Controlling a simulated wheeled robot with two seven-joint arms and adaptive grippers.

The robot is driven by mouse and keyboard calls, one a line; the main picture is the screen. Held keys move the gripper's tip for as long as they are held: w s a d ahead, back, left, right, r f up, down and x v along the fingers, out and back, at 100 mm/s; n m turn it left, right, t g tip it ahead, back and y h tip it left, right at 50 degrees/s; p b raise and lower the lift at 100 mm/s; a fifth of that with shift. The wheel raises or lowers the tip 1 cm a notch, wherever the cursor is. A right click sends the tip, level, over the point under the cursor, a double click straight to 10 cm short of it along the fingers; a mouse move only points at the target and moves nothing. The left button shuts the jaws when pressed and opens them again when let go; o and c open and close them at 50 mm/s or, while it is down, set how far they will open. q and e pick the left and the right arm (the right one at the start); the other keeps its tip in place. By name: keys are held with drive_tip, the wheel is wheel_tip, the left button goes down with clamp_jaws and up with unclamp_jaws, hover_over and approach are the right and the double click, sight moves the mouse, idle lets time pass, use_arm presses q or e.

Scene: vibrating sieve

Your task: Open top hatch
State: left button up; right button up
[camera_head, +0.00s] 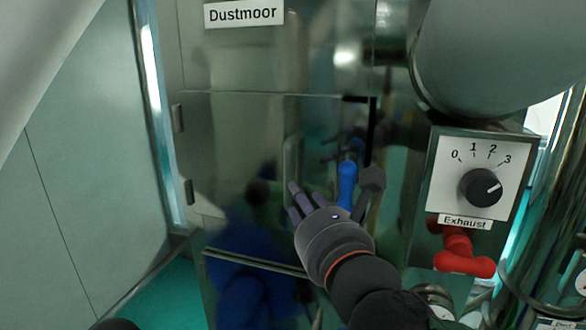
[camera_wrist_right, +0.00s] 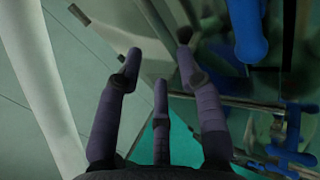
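A shiny steel hatch door (camera_head: 235,140) with hinges on its left side is on the machine front, below the Dustmoor label. It looks shut or nearly so. A pale upright handle (camera_head: 290,160) is on it. A blue lever (camera_head: 346,183) is near its right edge; a blue part (camera_wrist_right: 247,30) also shows at the upper right of the right wrist view. My right gripper (camera_head: 318,198) is in front of the door's lower right, beside the blue lever. Its fingers (camera_wrist_right: 158,60) are spread and hold nothing. Contact is unclear. My left gripper is not identifiable.
The Dustmoor label (camera_head: 243,13) is above the door. A dial box (camera_head: 450,170) labelled Exhaust stands to the right, with a red valve handle (camera_head: 463,258) below it. A large grey cylinder (camera_head: 500,50) fills the upper right. The steel mirrors its surroundings.

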sight(286, 180)
drive_tip(key=p+x, duration=0.1)
drive_tip(key=x, duration=0.9)
drive_tip(key=shift+w+a+f, duration=0.15)
drive_tip(key=shift+w+a, duration=0.05)
drive_tip(key=shift+w, duration=0.1)
clamp_jaws()
